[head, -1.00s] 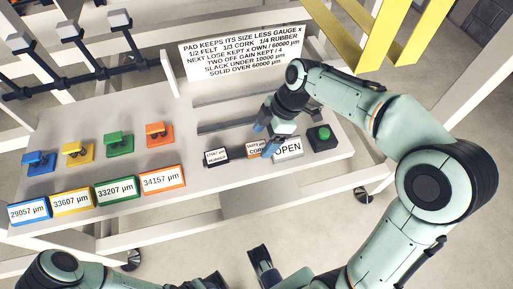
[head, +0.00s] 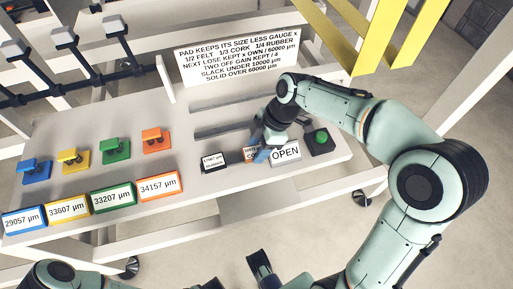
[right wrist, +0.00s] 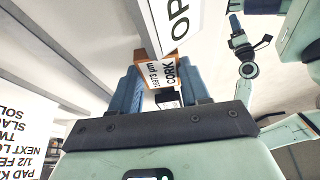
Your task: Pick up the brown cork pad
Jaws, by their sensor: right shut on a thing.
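The brown cork pad (head: 250,154) is a small block with a white label, near the front of the white rack top, between the black rubber pad (head: 213,162) and the OPEN sign (head: 286,152). My right gripper (head: 260,154) is down at the cork pad and partly hides it. In the right wrist view the cork pad (right wrist: 143,56) sits between the blue fingers, which are shut on it. I cannot tell whether it is clear of the surface. My left gripper is only partly visible at the bottom edge of the head view.
A green button on a black box (head: 320,141) stands right of the OPEN sign. Blue, yellow, green and orange holders with gauge labels (head: 110,199) line the left. A printed rule board (head: 237,57) stands behind. Yellow beams (head: 395,40) rise at upper right.

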